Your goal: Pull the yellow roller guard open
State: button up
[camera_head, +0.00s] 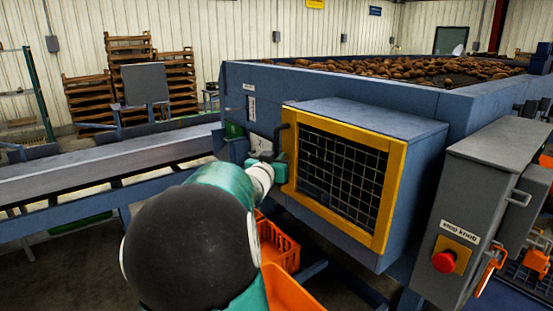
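The yellow roller guard (391,197) is a yellow frame with dark wire mesh on the front of a blue box on the grader. It sits flush with the box front and looks shut. A dark handle (279,133) stands at its left edge. My gripper (277,160) is at that left edge, by the handle. My arm's teal and black links fill the lower middle and hide most of the gripper. I cannot see its fingers clearly, nor whether they touch the handle.
A grey control box (470,200) with a red knob (445,262) stands right of the guard. An orange crate (278,245) is below the guard's left side. A conveyor (100,172) runs to the left. Potatoes (420,67) lie on the grader top.

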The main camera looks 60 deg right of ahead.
grip_shut()
